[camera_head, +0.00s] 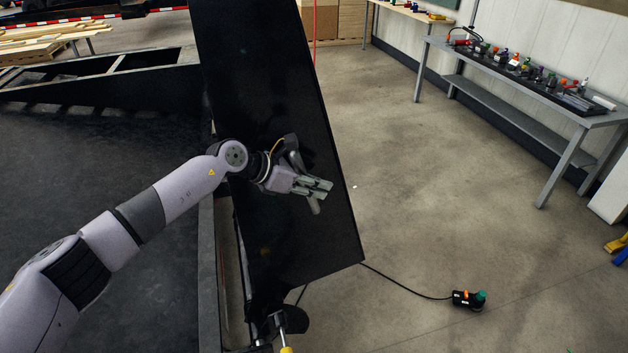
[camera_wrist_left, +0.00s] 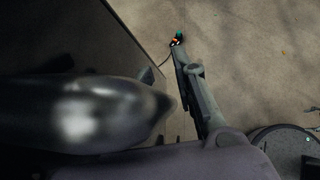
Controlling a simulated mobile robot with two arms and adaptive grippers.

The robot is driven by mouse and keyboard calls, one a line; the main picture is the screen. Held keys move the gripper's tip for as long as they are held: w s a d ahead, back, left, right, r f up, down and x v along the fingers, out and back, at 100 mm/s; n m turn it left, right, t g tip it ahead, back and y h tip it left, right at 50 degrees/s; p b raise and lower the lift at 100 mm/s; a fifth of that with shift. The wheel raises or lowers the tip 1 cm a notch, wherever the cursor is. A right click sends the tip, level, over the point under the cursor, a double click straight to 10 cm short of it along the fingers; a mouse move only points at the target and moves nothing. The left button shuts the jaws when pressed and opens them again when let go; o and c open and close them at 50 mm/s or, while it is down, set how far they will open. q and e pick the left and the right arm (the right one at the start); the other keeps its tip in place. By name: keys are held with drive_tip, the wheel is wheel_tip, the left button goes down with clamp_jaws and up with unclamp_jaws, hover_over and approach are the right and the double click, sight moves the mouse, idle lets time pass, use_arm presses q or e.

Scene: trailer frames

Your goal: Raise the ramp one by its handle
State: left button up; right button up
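The ramp (camera_head: 290,90) is a large black panel. It stands steeply tilted in the middle of the head view, and a dark panel face (camera_wrist_left: 70,45) also fills the upper left of the left wrist view. My left gripper (camera_head: 318,188) is in front of the ramp's lower half, near its right edge. Its fingers point right, and I cannot tell whether they touch the panel. In the left wrist view one grey finger (camera_wrist_left: 200,95) shows beside a blurred, shiny dark shape (camera_wrist_left: 95,115). I cannot make out the ramp's handle. My right gripper is not in view.
A grey workbench (camera_head: 500,92) with tools stands at the upper right. The concrete floor (camera_head: 430,190) between is mostly clear. Lumber (camera_head: 70,38) lies at the upper left.

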use_arm(q)
drive_tip(key=o, duration=0.4)
drive_tip(key=shift+s, duration=0.1)
drive_tip(key=shift+c, duration=0.2)
drive_tip(key=shift+r, duration=0.1)
drive_tip(key=shift+a+r, duration=0.15)
drive_tip(key=v, duration=1.1)
drive_tip(key=shift+a+r, duration=0.15)
drive_tip(key=shift+a, duration=0.1)
